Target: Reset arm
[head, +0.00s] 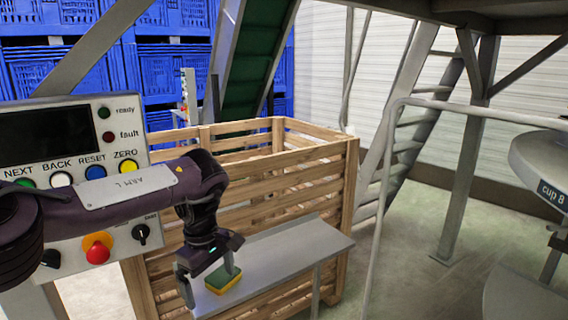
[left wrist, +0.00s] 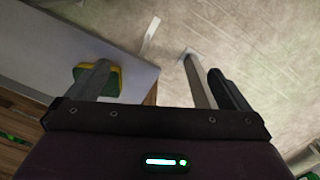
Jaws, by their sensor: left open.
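A grey control panel (head: 72,217) stands at the left in the head view, with a dark screen (head: 45,132). It has a blue RESET button (head: 95,172), green, white and yellow buttons, a red knob (head: 98,247) and a black switch (head: 141,233). My left arm crosses in front of the panel. My left gripper (head: 208,279) is open and points down at the near end of a grey shelf. It is empty, its jaws spread wide in the left wrist view (left wrist: 160,85). My right gripper is not in view.
A yellow-green sponge (head: 222,281) lies on the grey shelf (head: 290,252), by one finger; the left wrist view also shows it (left wrist: 113,84). A wooden crate (head: 350,190) stands behind. Blue crates (head: 170,75) are stacked at the back. A metal railing (head: 378,200) and stairs stand right.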

